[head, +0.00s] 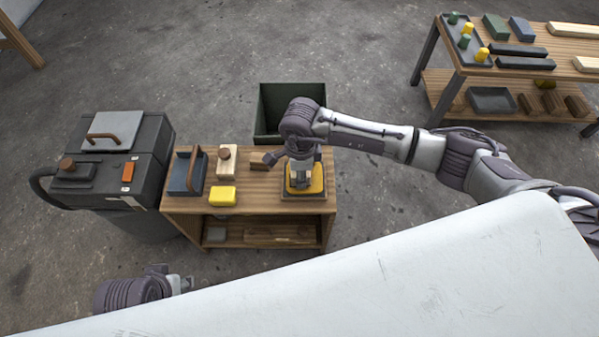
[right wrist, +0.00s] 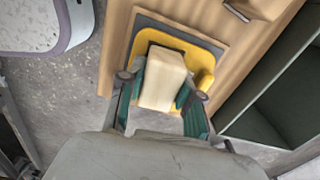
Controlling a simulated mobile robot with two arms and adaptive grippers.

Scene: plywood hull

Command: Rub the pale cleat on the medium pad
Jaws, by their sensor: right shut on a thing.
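The pale cleat (right wrist: 163,78) is a light wooden block between the green-lined fingers of my right gripper (right wrist: 160,95), which is shut on it. It is right over a yellow pad (right wrist: 207,52) set in a grey, wood-edged base; whether they touch is hard to tell. In the head view the yellow pad (head: 317,187) lies at the right end of the small wooden bench (head: 262,205), and my right gripper (head: 302,184) points down over it, mostly hiding the cleat. My left arm shows at the lower left, its gripper out of view.
On the bench are a yellow block (head: 222,196), a pale block with a brown knob (head: 227,160), a brown block (head: 262,160) and a blue-grey dustpan-like tray (head: 181,178). A dark open bin (head: 268,110) stands behind, a grey cabinet (head: 120,195) left.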

